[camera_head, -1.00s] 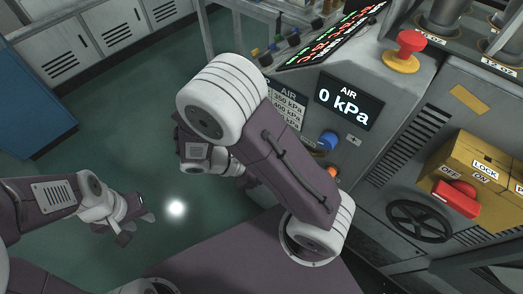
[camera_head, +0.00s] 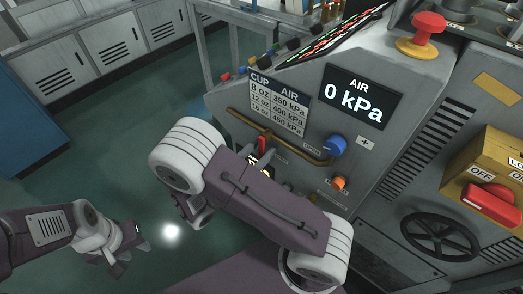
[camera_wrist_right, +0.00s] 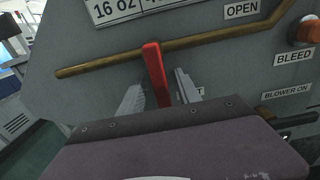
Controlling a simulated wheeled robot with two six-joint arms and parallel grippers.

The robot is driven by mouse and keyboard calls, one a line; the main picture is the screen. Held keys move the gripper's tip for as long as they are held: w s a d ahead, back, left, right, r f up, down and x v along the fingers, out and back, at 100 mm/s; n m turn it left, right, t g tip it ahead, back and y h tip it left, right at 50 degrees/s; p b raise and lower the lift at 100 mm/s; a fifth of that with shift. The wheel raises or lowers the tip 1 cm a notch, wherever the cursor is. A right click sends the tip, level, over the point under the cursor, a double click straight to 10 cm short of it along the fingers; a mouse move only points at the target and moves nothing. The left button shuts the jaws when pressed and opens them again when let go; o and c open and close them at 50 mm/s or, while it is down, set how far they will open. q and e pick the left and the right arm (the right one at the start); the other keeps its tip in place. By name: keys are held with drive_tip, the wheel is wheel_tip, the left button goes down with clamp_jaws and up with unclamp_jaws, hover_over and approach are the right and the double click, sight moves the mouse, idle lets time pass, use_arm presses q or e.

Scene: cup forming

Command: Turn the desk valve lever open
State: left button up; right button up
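The red valve lever (camera_wrist_right: 154,72) crosses the brass pipe (camera_wrist_right: 110,66) on the grey panel in the right wrist view. It also shows small in the head view (camera_head: 262,145). My right gripper (camera_wrist_right: 160,92) is open, with one finger on each side of the lever's lower part; a gap shows on both sides. An OPEN label (camera_wrist_right: 241,10) sits up and right of the lever. Another label beside the right finger is mostly hidden. In the head view, my right arm partly covers the lever area. My left gripper (camera_head: 132,260) is open and empty at the lower left, over the floor.
The AIR display (camera_head: 357,97) reads 0 kPa. A blue knob (camera_head: 334,144) and an orange knob (camera_head: 340,183) are right of the lever. A red mushroom button (camera_head: 426,27), a black handwheel (camera_head: 440,231) and a yellow lock box (camera_head: 488,170) lie further right.

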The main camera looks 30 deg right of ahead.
drive_tip(key=shift+d, duration=0.1)
clamp_jaws()
idle(1.4)
